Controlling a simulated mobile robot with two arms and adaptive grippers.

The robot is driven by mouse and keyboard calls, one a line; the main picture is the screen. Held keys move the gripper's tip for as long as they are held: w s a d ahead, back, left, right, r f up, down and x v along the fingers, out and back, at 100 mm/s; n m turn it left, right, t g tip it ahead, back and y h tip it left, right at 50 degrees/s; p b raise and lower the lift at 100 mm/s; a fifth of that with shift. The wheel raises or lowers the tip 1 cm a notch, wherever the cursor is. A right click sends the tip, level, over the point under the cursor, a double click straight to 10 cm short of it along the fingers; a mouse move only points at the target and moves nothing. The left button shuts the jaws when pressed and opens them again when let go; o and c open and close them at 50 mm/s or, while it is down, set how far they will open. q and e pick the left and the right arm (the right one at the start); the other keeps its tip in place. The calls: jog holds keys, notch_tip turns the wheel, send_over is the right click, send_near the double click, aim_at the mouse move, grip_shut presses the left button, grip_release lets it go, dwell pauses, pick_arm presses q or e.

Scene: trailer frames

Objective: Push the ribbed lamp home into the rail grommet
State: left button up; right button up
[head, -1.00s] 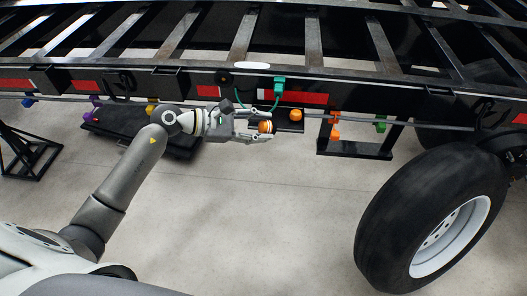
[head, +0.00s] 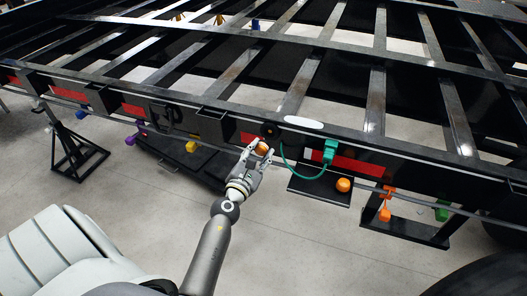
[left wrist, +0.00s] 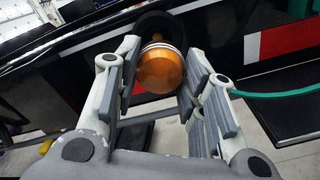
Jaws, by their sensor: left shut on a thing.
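An amber lamp (head: 262,148), which I take to be the ribbed lamp, sits between the fingers of my left gripper (head: 257,150). In the left wrist view the lamp (left wrist: 165,70) shows a round orange dome with pale rings at its far edge. My left gripper (left wrist: 165,85) is shut on its sides. The black round grommet (head: 269,130) is on the trailer's side rail, just beyond the lamp. In the left wrist view the grommet's dark ring (left wrist: 163,22) shows behind the lamp. I cannot tell whether they touch. My right gripper is not in view.
A green plug (head: 330,151) with a curved green cable hangs right of the grommet. Orange and green fittings hang farther right. A black stand (head: 75,150) is at left.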

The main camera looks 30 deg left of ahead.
aim_at(264, 143)
pick_arm(q)
jog(key=shift+w+a+f, duration=0.1)
jog(key=shift+w+a, duration=0.05)
jog(key=shift+w, duration=0.05)
jog(key=shift+r, duration=0.3)
jog(key=shift+x, duration=1.1)
jog(key=shift+w+a+f, duration=0.1)
jog(key=shift+w, duration=0.5)
jog(key=shift+w+a, duration=0.1)
jog(key=shift+w, duration=0.35)
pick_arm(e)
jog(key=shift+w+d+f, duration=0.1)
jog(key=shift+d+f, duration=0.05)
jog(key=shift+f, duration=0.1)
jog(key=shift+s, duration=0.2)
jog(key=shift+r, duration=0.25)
pick_arm(q)
jog(key=shift+w+a, duration=0.1)
jog(key=shift+w, duration=0.35)
